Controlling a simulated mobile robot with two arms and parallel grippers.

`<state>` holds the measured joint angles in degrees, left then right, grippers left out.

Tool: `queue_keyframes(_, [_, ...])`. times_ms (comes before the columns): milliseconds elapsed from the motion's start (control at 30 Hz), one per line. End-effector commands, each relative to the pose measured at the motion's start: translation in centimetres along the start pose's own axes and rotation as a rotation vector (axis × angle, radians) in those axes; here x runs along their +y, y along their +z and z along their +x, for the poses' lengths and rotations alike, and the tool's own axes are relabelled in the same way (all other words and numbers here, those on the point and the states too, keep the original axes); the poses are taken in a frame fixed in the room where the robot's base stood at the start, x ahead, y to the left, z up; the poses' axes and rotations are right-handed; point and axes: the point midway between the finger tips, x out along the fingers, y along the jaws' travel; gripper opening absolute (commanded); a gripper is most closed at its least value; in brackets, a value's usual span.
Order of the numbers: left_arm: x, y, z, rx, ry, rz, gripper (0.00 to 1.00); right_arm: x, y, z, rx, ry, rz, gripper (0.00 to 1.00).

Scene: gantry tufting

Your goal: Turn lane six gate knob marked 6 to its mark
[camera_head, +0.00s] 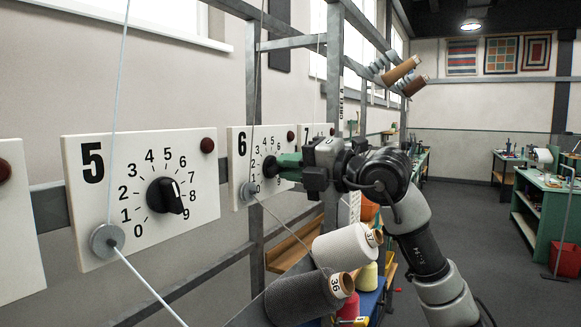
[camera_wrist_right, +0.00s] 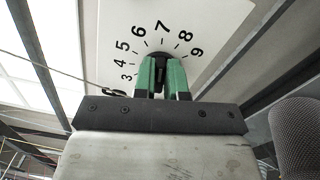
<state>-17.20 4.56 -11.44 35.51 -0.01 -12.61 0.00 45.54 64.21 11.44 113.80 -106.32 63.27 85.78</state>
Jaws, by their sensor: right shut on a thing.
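The lane six panel (camera_head: 236,172) is a white plate with a bold 6, a numbered dial and a dark red round button (camera_head: 291,136). Its black knob (camera_head: 269,167) sits at the dial's centre. My right gripper (camera_head: 276,165) comes from the right, its green fingers shut on the knob. In the right wrist view the fingers (camera_wrist_right: 162,74) hold the dark knob (camera_wrist_right: 160,57) between them, under the numerals 3 to 9. The fingers cover much of the knob, so I cannot tell which numeral it points to. My left gripper is not in view.
The lane five panel (camera_head: 75,215) with its own black knob (camera_head: 166,195) is to the left. Threads run over grey pulleys near the panels. Grey rails frame the wall.

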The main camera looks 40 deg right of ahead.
Motion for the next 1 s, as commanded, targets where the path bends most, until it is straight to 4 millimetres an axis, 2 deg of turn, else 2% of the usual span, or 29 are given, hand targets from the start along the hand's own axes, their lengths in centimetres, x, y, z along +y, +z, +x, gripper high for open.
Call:
queue_keyframes(200, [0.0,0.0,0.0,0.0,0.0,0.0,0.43,0.1,0.1,0.0,-0.003,0.002,-0.001,0.0])
queue_keyframes(233, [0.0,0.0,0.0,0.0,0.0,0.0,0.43,0.1,0.1,0.0,-0.003,0.002,-0.001,0.16])
queue_keyframes(367, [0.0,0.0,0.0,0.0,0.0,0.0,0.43,0.1,0.1,0.0,-0.002,0.001,-0.001,0.36])
queue_keyframes(633, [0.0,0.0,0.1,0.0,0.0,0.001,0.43,0.0,0.0,-0.1,-0.001,0.0,-0.002,0.37])
queue_keyframes(733, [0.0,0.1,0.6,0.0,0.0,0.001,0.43,-0.2,0.0,-0.7,-0.002,0.001,-0.002,0.37])
queue_keyframes(867, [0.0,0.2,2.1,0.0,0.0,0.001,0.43,-0.5,-0.1,-2.6,-0.004,0.001,-0.004,0.37])
queue_keyframes(1000, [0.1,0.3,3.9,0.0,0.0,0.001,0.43,-0.6,-0.1,-5.5,-0.005,0.002,-0.003,0.37])
